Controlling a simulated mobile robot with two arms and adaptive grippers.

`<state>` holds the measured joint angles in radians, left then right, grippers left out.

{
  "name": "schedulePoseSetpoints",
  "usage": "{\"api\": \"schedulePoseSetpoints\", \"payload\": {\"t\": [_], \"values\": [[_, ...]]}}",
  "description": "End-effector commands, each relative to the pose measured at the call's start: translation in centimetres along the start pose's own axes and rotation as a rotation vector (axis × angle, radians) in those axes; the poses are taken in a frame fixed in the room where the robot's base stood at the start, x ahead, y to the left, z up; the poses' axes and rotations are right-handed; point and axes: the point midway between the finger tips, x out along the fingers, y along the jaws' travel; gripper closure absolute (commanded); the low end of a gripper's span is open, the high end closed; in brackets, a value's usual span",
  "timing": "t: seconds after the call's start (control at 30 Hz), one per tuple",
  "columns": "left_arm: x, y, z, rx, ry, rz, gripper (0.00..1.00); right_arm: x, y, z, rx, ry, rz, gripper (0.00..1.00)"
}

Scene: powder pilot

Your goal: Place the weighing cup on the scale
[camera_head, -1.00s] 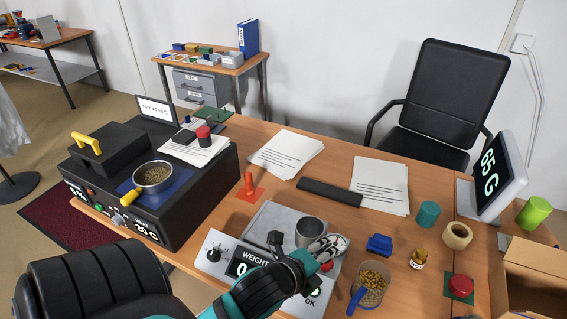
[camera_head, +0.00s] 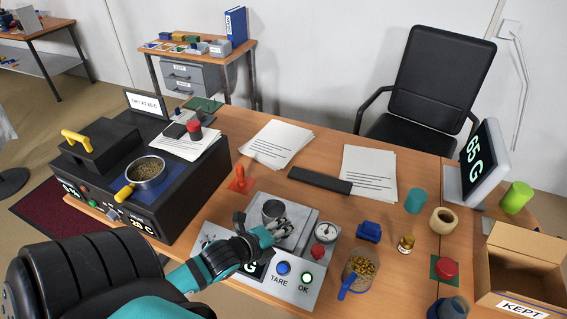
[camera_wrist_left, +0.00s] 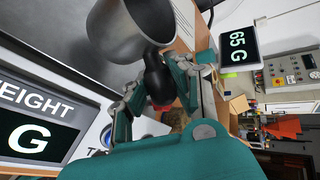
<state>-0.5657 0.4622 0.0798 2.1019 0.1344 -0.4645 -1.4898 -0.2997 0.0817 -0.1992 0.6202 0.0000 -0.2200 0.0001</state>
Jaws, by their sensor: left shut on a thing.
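The weighing cup is a small grey metal cup (camera_head: 273,210) with a black handle. It is upright over the metal plate of the scale (camera_head: 301,257); I cannot tell whether its base touches the plate. My left gripper (camera_head: 264,232) is at the cup's near side. The left wrist view shows the cup (camera_wrist_left: 128,32) close up and the left gripper's fingers (camera_wrist_left: 160,88) shut around its black handle (camera_wrist_left: 157,78). The gripper hides part of the scale's display, where a G shows. My right gripper is not in view.
Right of the scale stand a clear jug of pellets (camera_head: 362,268), a blue block (camera_head: 369,231) and a small amber bottle (camera_head: 406,244). A black heater with a pan (camera_head: 146,170) is at left. An open carton (camera_head: 515,262) is at far right. Papers (camera_head: 277,144) lie behind.

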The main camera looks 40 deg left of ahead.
Motion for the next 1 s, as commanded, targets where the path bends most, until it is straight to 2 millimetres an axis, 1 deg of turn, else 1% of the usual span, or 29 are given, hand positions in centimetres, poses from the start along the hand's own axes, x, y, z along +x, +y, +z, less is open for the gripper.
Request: {"api": "schedulePoseSetpoints", "payload": {"t": [0.03,0.1,0.27,0.33,0.43,0.57,0.9,0.93,1.0], "values": [[0.7,-0.4,0.8,0.001,-0.002,-0.002,1.00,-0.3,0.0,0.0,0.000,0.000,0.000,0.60],[1.5,-0.4,1.5,0.000,-0.001,-0.001,1.00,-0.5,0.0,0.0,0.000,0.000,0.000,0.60],[2.5,-0.5,2.3,0.000,0.000,0.000,1.00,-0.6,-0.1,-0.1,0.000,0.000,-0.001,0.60],[3.0,-0.6,2.9,0.001,-0.001,-0.001,1.00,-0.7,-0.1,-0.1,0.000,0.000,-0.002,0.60],[3.8,1.1,2.3,-0.006,0.000,0.004,1.00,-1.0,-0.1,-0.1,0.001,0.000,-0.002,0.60],[4.5,2.3,2.0,-0.003,0.000,0.001,1.00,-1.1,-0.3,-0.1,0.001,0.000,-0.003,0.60],[4.7,2.7,1.8,0.000,0.001,0.000,1.00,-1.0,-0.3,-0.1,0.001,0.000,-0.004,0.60],[4.7,2.7,1.8,0.000,0.001,0.000,0.80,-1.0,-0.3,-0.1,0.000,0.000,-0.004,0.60],[4.6,2.7,1.8,0.000,0.001,0.000,0.71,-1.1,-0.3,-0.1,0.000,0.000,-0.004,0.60]]}}
